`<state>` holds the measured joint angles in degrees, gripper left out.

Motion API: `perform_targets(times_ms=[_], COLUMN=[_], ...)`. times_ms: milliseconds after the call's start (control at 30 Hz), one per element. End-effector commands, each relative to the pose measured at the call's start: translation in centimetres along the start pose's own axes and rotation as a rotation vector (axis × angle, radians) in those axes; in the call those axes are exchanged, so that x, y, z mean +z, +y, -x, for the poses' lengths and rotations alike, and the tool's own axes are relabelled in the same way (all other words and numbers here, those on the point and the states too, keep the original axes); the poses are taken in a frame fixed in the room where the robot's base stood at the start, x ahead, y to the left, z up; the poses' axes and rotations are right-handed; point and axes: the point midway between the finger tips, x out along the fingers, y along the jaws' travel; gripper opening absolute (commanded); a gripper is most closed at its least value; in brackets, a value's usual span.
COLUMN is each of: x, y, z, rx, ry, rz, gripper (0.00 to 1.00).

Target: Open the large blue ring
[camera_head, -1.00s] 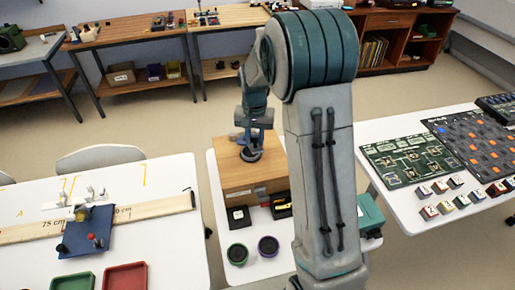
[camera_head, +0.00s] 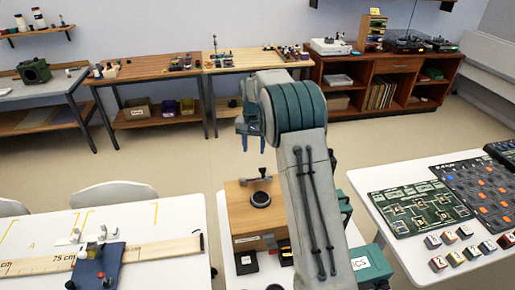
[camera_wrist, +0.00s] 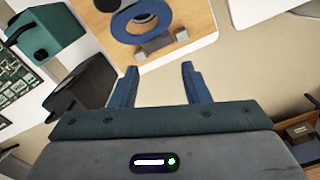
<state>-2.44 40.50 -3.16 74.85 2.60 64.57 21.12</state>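The large blue ring (camera_wrist: 122,33) lies on the top face of a wooden box (camera_wrist: 190,22) at the top of the wrist view, partly cut off by the frame edge. In the head view, a dark round piece (camera_head: 260,199) shows on top of the same box (camera_head: 240,222); its blue colour is hard to tell there. My gripper (camera_wrist: 159,70) is open and empty, its two blue fingers apart. In the head view my gripper (camera_head: 243,133) hangs in the air above and beyond the box, apart from the ring.
Small grey blocks (camera_wrist: 155,45) lie beside the ring. A teal box (camera_head: 368,264) stands right of the wooden box, partly behind my arm. The right table holds a green board (camera_head: 415,208) and several small blocks. A blue holder (camera_head: 98,265) sits on the left table.

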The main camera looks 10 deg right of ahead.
Motion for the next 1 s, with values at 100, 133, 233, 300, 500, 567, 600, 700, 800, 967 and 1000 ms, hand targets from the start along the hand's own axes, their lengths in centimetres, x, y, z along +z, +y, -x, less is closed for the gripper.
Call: perform_targets(times_ms=[100, 133, 233, 300, 500, 567, 600, 700, 800, 967, 1000], x=[-0.2, -0.2, -0.2, -0.2, -0.3, -0.4, -0.4, -0.4, -0.4, -0.3, -0.4], y=[0.6, 0.7, 0.7, 0.7, 0.8, 0.8, 0.8, 0.8, 0.8, 0.8, 0.8], z=[0.0, 0.0, 0.1, 0.4, 3.3, 4.7, 5.7, 8.1, 10.3, 12.6, 13.0], rx=[0.003, 0.003, 0.004, 0.004, 0.002, 0.001, 0.001, 0.001, 0.001, 0.002, 0.001], ry=[0.0, 0.0, 0.0, 0.001, 0.005, 0.006, 0.006, 0.006, 0.004, 0.002, 0.002], rz=[-0.009, -0.009, -0.009, -0.009, -0.01, -0.011, -0.011, -0.011, -0.01, -0.01, -0.01], gripper=[0.42, 0.42, 0.42, 0.42, 0.42, 0.42, 0.42, 0.42, 0.42, 0.42, 0.42])
